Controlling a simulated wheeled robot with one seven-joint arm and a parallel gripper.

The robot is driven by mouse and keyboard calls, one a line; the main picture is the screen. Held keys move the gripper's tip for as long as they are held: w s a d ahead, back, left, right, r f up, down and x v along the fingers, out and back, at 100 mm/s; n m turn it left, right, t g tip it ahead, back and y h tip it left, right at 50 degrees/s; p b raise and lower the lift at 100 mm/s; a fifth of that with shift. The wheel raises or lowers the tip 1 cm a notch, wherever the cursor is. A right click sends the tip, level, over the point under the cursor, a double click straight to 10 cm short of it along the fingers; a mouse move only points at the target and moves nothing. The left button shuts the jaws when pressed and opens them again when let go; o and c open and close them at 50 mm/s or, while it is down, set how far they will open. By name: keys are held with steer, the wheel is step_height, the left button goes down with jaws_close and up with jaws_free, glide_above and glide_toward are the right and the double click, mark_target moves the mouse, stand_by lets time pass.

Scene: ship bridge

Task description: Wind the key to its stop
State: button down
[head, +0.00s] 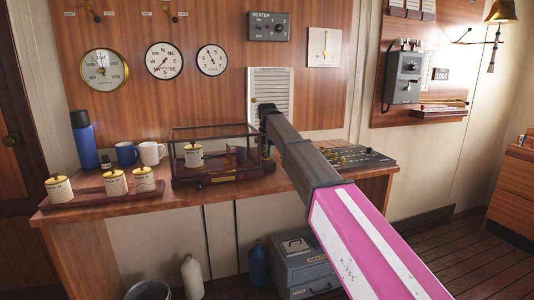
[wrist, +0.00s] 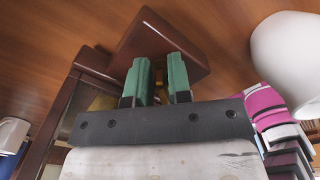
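No winding key can be made out in either view. A glazed wooden case (head: 218,180) stands on the desk in the head view, with a cream drum with a brass-coloured lid (head: 193,156) inside. My arm reaches to the right end of the case, and hides part of it and my gripper there. Beyond the fingertips is a dark red-brown wooden piece (wrist: 165,38). I cannot tell whether they touch it.
Three lidded cream drums stand on a wooden stand (head: 103,198) at the desk's left. Behind them are a blue flask (head: 84,138), a blue mug (head: 127,154) and a white mug (head: 152,153). A control panel (head: 352,157) lies right of my arm. A toolbox (head: 303,268) sits below.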

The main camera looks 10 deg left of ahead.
mark_target(267, 160)
steer(key=shift+m, duration=0.3)
steer(key=m, duration=0.2)
steer(key=shift+s+d+m, duration=0.1)
steer(key=shift+d+m, duration=0.15)
steer(key=shift+m, duration=0.15)
steer(key=m, duration=0.3)
steer(key=shift+s+d+m, duration=0.15)
steer(key=shift+d+m, duration=0.05)
steer(key=shift+m, duration=0.1)
steer(key=m, duration=0.3)
steer(key=shift+s+d+m, duration=0.15)
steer(key=shift+s+m, duration=0.05)
steer(key=shift+m, duration=0.1)
steer(key=m, duration=0.3)
steer(key=shift+s+d+m, duration=0.1)
steer(key=shift+s+m, duration=0.15)
steer(key=shift+m, duration=0.05)
steer(key=m, duration=0.3)
steer(key=shift+s+m, duration=0.25)
steer(key=shift+m, duration=0.15)
steer(key=m, duration=0.3)
steer(key=shift+s+m, duration=0.25)
steer(key=shift+m, duration=0.05)
steer(key=m, duration=0.6)
steer(key=shift+s+a, duration=0.3)
steer(key=shift+a, duration=0.1)
